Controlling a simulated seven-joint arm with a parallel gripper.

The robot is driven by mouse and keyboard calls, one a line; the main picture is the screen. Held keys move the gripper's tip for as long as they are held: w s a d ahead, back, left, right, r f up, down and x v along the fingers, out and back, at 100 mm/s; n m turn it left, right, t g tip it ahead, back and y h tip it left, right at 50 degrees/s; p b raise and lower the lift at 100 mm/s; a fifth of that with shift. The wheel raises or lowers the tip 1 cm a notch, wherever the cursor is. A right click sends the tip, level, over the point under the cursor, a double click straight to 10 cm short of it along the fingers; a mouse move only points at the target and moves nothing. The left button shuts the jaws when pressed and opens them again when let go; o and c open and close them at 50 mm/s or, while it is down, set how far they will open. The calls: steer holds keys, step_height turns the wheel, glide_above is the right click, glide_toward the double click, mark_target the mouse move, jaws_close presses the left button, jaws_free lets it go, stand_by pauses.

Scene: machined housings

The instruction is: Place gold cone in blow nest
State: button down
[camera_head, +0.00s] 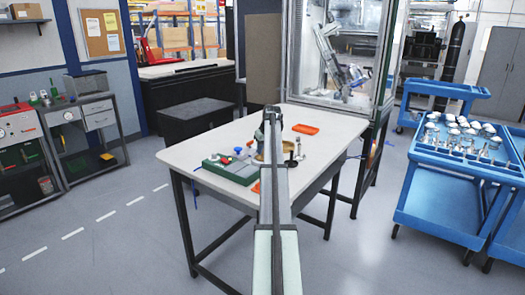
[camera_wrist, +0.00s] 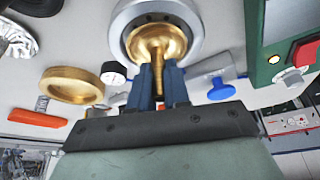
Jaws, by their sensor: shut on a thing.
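In the wrist view my gripper (camera_wrist: 159,78) is shut on the narrow stem of the gold cone (camera_wrist: 157,45). The cone's wide, dished part faces a round silver ring (camera_wrist: 119,27), which looks like the blow nest. The ring surrounds the cone in the picture; I cannot tell whether the cone is seated in it or above it. In the head view my arm covers the gripper and most of this spot; a bit of gold (camera_head: 258,157) shows beside the arm.
A green box (camera_wrist: 256,45) with a red button stands close at right in the wrist view, beside a blue knob (camera_wrist: 221,89). A gold ring (camera_wrist: 72,85), a small gauge (camera_wrist: 114,73) and an orange tray (camera_wrist: 38,117) lie left. The white table (camera_head: 215,140) is clear at its far left.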

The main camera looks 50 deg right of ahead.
steer(key=shift+f, duration=0.35)
steer(key=c, duration=1.1)
jaws_free()
steer(key=v, duration=1.2)
steer(key=shift+r, duration=0.2)
